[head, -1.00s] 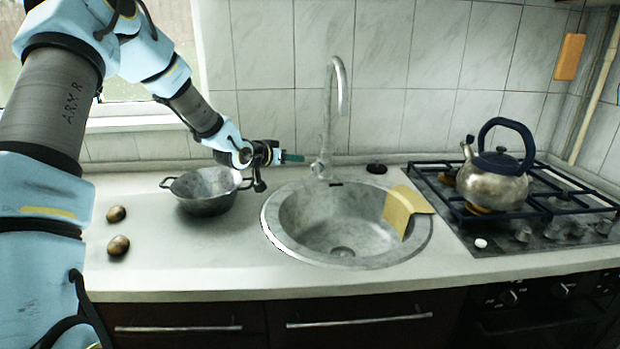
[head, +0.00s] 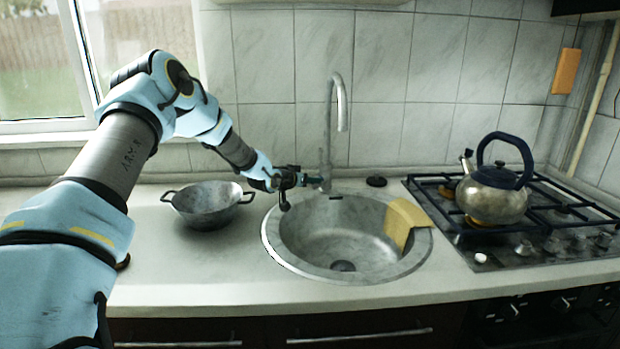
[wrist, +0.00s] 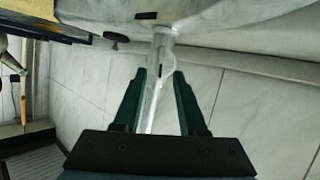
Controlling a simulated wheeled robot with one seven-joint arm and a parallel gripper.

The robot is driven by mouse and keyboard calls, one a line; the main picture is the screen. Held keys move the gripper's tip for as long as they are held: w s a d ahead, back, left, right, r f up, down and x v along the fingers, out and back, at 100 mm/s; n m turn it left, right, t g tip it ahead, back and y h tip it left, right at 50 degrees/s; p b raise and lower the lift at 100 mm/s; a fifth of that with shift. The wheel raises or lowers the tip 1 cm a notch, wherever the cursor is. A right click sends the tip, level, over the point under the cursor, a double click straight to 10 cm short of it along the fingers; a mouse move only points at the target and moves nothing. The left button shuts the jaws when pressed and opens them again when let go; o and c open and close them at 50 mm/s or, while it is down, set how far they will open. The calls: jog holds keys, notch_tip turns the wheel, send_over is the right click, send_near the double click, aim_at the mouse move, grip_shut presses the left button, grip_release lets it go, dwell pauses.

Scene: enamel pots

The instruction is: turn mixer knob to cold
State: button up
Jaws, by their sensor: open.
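The grey mixer tap (head: 328,130) stands upright behind the sink, its spout curving over to the right. My gripper (head: 318,180) is at the left of the tap's base, its dark green fingers pointing right. In the wrist view the fingers of my gripper (wrist: 160,75) are spread apart. The tap (wrist: 160,60) shows between and beyond them, with no clear contact. The mixer knob is not clearly told apart from the tap's base, and the gripper partly covers that spot.
The round sink (head: 285,250) lies below my gripper, with a yellow cloth (head: 402,222) over its right rim. A metal pot (head: 207,208) stands on the counter at left. A kettle (head: 493,200) sits on the hob (head: 545,240). A black plug (head: 376,181) lies right of the tap.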

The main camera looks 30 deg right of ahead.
jog(key=shift+d+f, duration=0.1)
jog(key=shift+d, duration=0.05)
grip_shut()
dwell(0.6)
